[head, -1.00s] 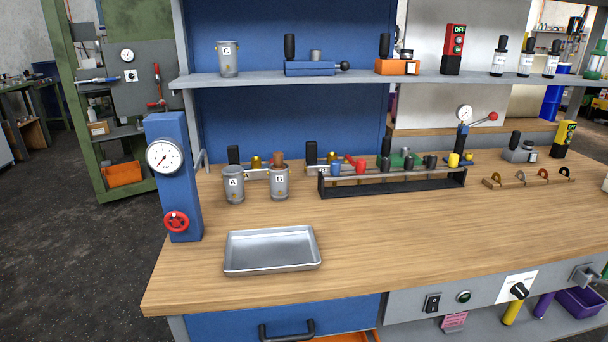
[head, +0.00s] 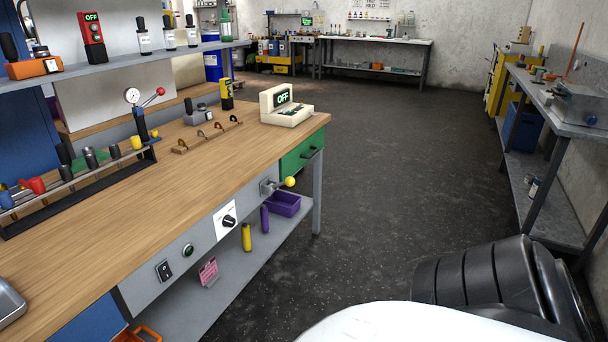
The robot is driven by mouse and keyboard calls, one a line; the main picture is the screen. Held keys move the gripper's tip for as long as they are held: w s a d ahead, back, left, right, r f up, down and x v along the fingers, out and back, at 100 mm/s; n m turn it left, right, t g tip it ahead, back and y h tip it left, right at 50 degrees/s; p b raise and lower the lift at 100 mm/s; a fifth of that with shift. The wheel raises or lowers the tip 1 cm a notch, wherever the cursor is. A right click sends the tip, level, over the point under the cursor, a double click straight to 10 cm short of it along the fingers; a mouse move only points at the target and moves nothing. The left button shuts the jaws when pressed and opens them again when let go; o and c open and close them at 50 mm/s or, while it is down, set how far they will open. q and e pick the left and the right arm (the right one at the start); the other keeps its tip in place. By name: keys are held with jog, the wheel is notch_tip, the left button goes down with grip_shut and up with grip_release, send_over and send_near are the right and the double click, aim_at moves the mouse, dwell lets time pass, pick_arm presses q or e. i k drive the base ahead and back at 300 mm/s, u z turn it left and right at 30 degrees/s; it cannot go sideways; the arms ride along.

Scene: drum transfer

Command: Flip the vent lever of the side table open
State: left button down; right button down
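A grey side table (head: 560,112) stands along the right wall. A grey box-like device (head: 582,104) sits on its top, and a thin orange rod (head: 576,38) rises at its far part. I cannot make out which part there is the vent lever, or its position. Other levers show on the wooden workbench (head: 170,190): one with a yellow ball (head: 290,181) at its front panel, and one with a red ball (head: 160,91) beside a gauge. Neither of my grippers is in view.
Dark open floor (head: 400,160) lies between the workbench and the side table. A blue bin (head: 521,127) is under the side table. A cream device reading OFF (head: 287,106) stands at the workbench's right end. Another table (head: 385,38) stands at the back wall.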

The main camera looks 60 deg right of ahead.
aim_at(290, 181)
jog(key=z, duration=0.6)
jog(key=i, duration=0.25)
jog(key=z, duration=1.7)
jog(key=i, duration=1.15)
jog(key=z, duration=0.05)
